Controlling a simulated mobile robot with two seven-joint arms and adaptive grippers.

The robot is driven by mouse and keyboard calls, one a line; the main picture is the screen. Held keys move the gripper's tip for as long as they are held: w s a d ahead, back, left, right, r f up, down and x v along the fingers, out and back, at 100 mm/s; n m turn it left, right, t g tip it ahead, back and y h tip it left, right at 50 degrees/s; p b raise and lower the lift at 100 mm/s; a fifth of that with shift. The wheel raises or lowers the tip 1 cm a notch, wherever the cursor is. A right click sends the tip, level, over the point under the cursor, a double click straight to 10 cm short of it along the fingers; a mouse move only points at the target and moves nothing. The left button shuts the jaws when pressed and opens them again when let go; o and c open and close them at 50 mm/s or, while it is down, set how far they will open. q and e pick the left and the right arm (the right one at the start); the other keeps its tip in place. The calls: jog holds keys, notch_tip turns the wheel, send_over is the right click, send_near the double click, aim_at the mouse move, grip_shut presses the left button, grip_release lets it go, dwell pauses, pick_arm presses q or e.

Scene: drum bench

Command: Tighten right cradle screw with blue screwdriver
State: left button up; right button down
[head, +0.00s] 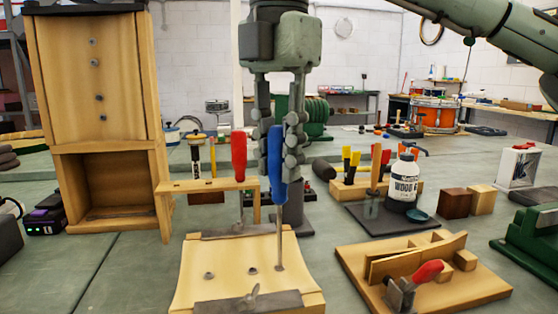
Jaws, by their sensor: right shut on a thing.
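The blue screwdriver (278,160) stands nearly upright in the middle of the head view. My right gripper (279,165) points down and is shut on its blue handle. The thin shaft (280,235) runs down to the right part of a pale wooden cradle (230,256). The tip meets the right cradle screw (279,268), or ends just above it; I cannot tell which. A middle screw (252,271) and a left screw (208,275) show on the cradle. Metal plates lie across its front and back. My left gripper is not in view.
A wooden rack (185,187) with a red-handled screwdriver (238,152) stands close behind the cradle. A wooden board with a red-handled clamp (428,271) is at right. A glue bottle (404,184) stands behind it. A tall wooden box (95,80) is at left.

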jog(key=shift+f+m, duration=0.2)
jog(key=shift+m, duration=0.7)
jog(key=shift+r, duration=0.15)
